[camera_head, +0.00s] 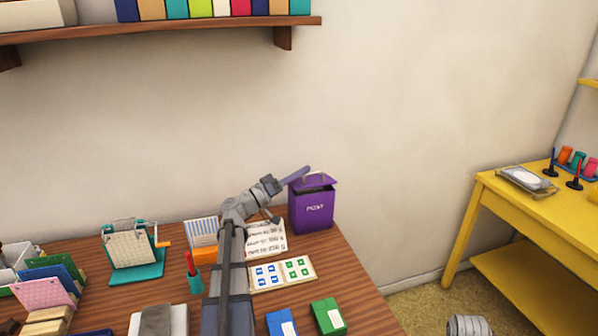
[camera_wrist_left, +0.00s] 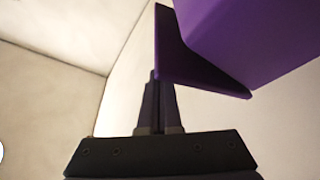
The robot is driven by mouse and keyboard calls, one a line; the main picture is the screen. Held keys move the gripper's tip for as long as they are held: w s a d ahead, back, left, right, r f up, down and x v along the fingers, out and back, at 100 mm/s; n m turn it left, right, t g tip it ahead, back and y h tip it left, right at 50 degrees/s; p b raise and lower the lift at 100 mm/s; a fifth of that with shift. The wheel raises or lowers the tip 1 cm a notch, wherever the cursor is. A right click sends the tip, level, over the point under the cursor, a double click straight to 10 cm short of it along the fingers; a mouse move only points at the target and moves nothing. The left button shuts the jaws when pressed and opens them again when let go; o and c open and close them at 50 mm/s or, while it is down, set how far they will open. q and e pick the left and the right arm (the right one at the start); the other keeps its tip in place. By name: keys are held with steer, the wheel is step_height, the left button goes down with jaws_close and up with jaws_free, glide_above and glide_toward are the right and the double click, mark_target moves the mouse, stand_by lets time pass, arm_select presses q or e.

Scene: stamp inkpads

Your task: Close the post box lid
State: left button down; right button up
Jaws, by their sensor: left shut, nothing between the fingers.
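In the left wrist view the shut fingers (camera_wrist_left: 157,105) point at the underside edge of the purple lid (camera_wrist_left: 195,65), with the box body (camera_wrist_left: 255,40) at upper right. I cannot tell whether they touch. My right gripper is not in view.
A printed sheet (camera_head: 265,240) and a stamp card (camera_head: 283,274) lie left of and in front of the box. Green (camera_head: 328,316) and blue (camera_head: 281,323) boxes stand at the desk's front. A shelf (camera_head: 160,28) is above; a yellow table (camera_head: 540,215) stands right.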

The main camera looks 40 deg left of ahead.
arm_select(q)
steer(key=shift+s+d+f+b, duration=0.4)
steer(key=shift+d+f+b, duration=0.15)
steer(key=shift+f, duration=0.35)
stand_by(0.3)
step_height(320, 180, up, 10)
steer(key=p, duration=0.9)
steer(key=shift+p, duration=0.4)
